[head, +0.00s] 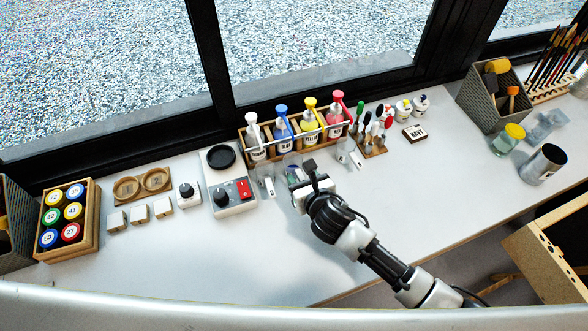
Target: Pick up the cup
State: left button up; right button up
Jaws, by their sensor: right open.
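Several cups stand on the white worktop. A small clear cup (291,164) with dark bluish contents is just beyond my right gripper (309,178). Another clear cup (344,148) stands to the right of it, and one more (265,176) to the left. A grey metal cup (543,166) stands at the far right. My right gripper is open, low over the worktop in front of the middle clear cup. Its fingers partly hide what is between them, so I cannot tell whether they touch that cup. My left gripper is out of view.
A wooden rack (262,153) with several pump bottles stands behind the cups. A scale-like device (230,190) is to the left, a wooden tool stand (374,149) to the right. The worktop's front right area (430,200) is clear.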

jog(key=shift+w+a+f, duration=0.15)
jog(key=shift+w+a, duration=0.05)
jog(key=shift+w, duration=0.1)
jog(key=shift+c, duration=0.3)
grip_shut()
